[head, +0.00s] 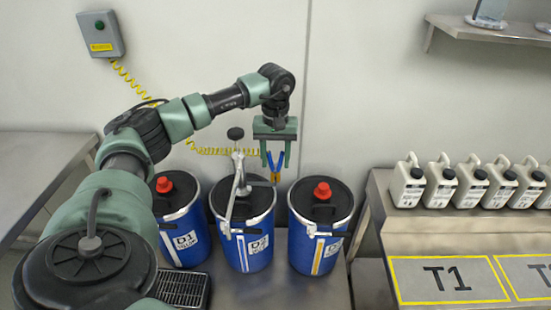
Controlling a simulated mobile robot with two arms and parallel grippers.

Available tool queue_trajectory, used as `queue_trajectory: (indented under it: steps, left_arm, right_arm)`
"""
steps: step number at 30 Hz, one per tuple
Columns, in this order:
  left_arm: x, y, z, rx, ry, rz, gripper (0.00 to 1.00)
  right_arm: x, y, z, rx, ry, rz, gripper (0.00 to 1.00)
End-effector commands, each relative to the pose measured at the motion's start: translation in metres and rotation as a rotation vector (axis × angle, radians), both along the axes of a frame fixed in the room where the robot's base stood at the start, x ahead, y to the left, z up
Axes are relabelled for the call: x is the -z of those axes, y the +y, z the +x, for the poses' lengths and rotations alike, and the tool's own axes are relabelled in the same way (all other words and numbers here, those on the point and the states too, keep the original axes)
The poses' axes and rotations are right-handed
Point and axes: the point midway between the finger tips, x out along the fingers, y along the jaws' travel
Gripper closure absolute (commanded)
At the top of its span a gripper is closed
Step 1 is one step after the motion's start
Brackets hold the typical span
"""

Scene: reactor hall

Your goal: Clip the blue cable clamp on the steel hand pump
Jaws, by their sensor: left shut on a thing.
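My left gripper (275,148) hangs above the drums, pointing down, and is shut on the blue cable clamp (274,163). The clamp has blue arms and a yellow-orange part low down. The steel hand pump (239,180) stands upright on the middle blue drum (249,238), labelled D2, with a dark knob at its top. In the picture the clamp is just right of the pump, and a gap shows between them. How they compare in depth is hard to tell. My right gripper is not in view.
Blue drums with red caps stand left (179,222) and right (320,230) of the middle one. A yellow coiled cable (150,100) runs from a grey wall box (101,34) towards the pump. Several white canisters (439,182) line the right bench. A dark grate (184,288) lies in front.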

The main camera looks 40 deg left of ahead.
Motion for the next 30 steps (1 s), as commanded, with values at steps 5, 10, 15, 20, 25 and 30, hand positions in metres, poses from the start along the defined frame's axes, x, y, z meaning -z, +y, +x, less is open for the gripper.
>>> queue_trajectory:
  steps: [5, 10, 15, 20, 25, 30]
  left_arm:
    - [0.0031, -0.0001, 0.0001, 0.000, 0.000, 0.000, 0.78]
    - [0.0057, 0.0000, 0.0000, 0.000, 0.000, 0.000, 0.78]
    - [0.0082, 0.0000, 0.0000, 0.000, 0.000, 0.000, 0.78]
    - [0.0106, 0.0000, 0.0000, 0.000, 0.000, 0.000, 0.78]
    - [0.0098, -0.0001, 0.0001, 0.000, 0.000, 0.000, 0.78]
    - [0.0098, -0.0001, 0.0001, 0.000, 0.000, 0.000, 0.30]
  right_arm:
    - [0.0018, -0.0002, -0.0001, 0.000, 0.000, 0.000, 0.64]
    - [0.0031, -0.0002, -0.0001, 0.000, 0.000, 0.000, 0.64]
    - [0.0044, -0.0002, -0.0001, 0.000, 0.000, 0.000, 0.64]
    - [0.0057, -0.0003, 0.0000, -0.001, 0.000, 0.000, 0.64]
    - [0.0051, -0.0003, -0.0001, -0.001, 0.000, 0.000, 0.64]
    - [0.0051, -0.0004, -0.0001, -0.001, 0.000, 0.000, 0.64]
